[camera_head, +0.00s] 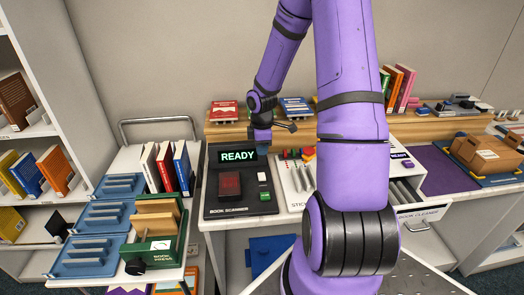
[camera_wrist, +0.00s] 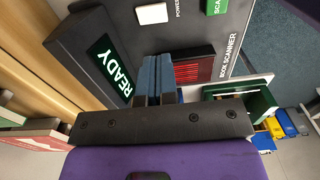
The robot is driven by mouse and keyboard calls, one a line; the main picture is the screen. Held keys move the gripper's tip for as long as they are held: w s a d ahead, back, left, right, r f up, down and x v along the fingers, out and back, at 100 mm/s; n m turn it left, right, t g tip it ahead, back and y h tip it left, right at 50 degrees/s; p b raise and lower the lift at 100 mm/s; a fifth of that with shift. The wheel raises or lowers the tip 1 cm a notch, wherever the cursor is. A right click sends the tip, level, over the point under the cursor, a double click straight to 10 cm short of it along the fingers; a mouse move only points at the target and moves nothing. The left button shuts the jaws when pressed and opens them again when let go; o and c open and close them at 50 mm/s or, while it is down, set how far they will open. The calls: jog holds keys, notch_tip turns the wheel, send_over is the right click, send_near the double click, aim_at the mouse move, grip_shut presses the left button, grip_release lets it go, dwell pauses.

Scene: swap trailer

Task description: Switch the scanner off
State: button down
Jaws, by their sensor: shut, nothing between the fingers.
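The black book scanner (camera_head: 216,206) sits on the counter. Its display (camera_head: 238,156) is lit and reads READY. On its right side are a white switch (camera_head: 262,177) and a green button (camera_head: 264,196); a dark red glass panel is at its left. My gripper (camera_head: 262,148) is over the scanner's back edge, beside the display's right end. In the wrist view, my blue fingers (camera_wrist: 154,75) are together and empty above the scanner, between the display (camera_wrist: 110,68) and the red panel (camera_wrist: 195,70). The white switch (camera_wrist: 152,14) has a POWER label beside it. Contact is not visible.
A cart with blue trays (camera_head: 110,215) and a green book press (camera_head: 155,245) stands left of the scanner. A white unit with sliders (camera_head: 290,180) is close on the right. A wooden shelf (camera_head: 225,130) with books runs behind.

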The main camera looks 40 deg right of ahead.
aim_at(262, 178)
notch_tip(262, 178, down, 11)
jog(key=shift+s+a+f, duration=0.1)
jog(key=shift+f, duration=0.15)
dwell(0.7)
